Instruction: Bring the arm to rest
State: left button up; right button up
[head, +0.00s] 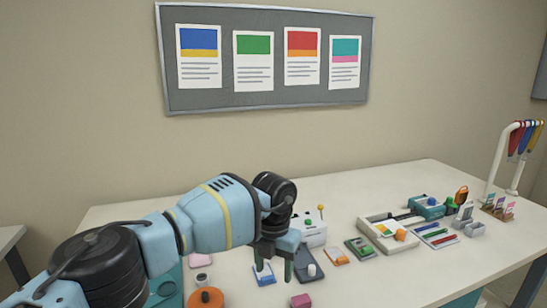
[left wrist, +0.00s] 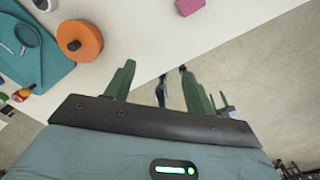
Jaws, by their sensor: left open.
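My left arm comes in from the left in the head view and reaches over the front of the white table (head: 372,270). My left gripper (head: 273,262) hangs at its end with the green fingers pointing down. In the left wrist view the fingers of the left gripper (left wrist: 157,68) stand apart, with nothing held between them. They are near the table's front edge, with the floor showing beyond it. My right gripper is not in view.
An orange round object (head: 206,299) and a pink block (head: 300,301) lie near the gripper. A laminator-like white device (head: 378,233), small trays and cards fill the table to the right. A grey board (head: 268,95) with several posters hangs on the wall. The table's front right is clear.

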pick_arm(q)
jog(key=s+d+f+g+h, duration=0.3)
jog(key=s+d+f+h, duration=0.3)
jog(key=s+d+f, duration=0.3)
jog(key=s+d+r+n+h, duration=0.3)
jog(key=s+d+n+h, duration=0.3)
jog(key=s+d+h, duration=0.5)
jog(key=w+a+f+n+t+y, duration=0.1)
jog(key=a+f+n+t+y, duration=0.4)
jog(key=a+n+t, duration=0.55)
jog(key=w+a+f+n+t+y, duration=0.1)
jog(key=a+f+n+t+y, duration=0.1)
jog(key=a+f+n+t, duration=0.85)
jog(key=s+a+f+n+g+y, duration=0.4)
jog(key=s+a+f+n, duration=0.1)
jog(key=s+a, duration=0.4)
jog(key=s+a+f+n+g+y, duration=0.4)
jog(key=s+a+n, duration=0.3)
jog(key=s+a, duration=0.3)
jog(key=shift+s+a+f+g, duration=0.3)
jog(key=shift+f+g, duration=0.1)
jog(key=shift+f, duration=0.45)
